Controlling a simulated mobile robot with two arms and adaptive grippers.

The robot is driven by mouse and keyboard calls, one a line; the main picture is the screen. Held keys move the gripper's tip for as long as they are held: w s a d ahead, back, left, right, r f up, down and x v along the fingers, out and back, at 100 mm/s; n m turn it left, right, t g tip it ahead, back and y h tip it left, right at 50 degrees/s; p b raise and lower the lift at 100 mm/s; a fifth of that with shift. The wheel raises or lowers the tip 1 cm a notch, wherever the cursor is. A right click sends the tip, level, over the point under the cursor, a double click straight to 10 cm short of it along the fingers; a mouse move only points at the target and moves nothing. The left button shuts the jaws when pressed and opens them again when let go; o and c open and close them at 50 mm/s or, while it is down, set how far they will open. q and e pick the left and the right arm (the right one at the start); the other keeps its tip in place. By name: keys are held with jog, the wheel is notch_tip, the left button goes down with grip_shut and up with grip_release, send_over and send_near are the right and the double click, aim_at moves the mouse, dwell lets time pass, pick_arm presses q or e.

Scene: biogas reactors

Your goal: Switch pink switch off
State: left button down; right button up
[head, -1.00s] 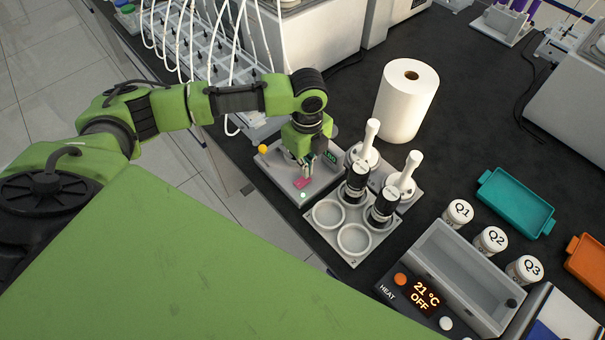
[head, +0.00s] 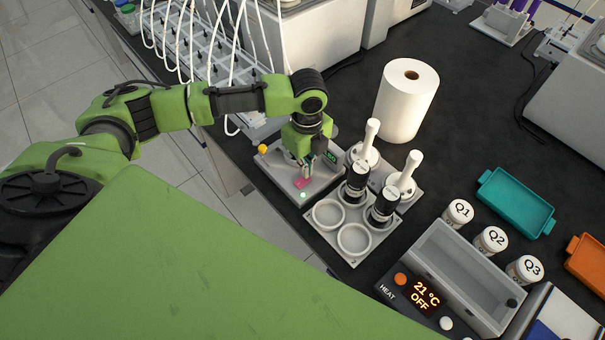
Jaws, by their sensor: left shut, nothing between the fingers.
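The pink switch (head: 303,183) sits on a grey panel (head: 273,160) near the bench's left edge. A small pale round light or button shows just in front of it, and an orange knob stands at the panel's far-left corner. My left gripper (head: 303,170) is shut and points down over the panel, its fingertips at the pink switch. I cannot tell whether they touch it, and the fingers hide part of it. A green display on the panel shows just right of the gripper. My right gripper is not in view.
A grey holder (head: 326,238) with round wells and two black-and-white reactors (head: 384,207) stands close on the right. A paper roll (head: 407,105) stands behind. A heating bath (head: 463,262) reading "21 °C OFF", jars Q1 to Q3 and a teal tray (head: 517,203) lie farther right.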

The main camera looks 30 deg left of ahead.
pick_arm(q)
jog(key=shift+f+b, duration=0.35)
jog(key=shift+f, duration=0.65)
dwell(0.3)
notch_tip(320, 180, up, 7)
jog(key=p, duration=0.8)
jog(key=shift+r, duration=0.1)
jog(key=shift+d, duration=0.1)
dwell(0.4)
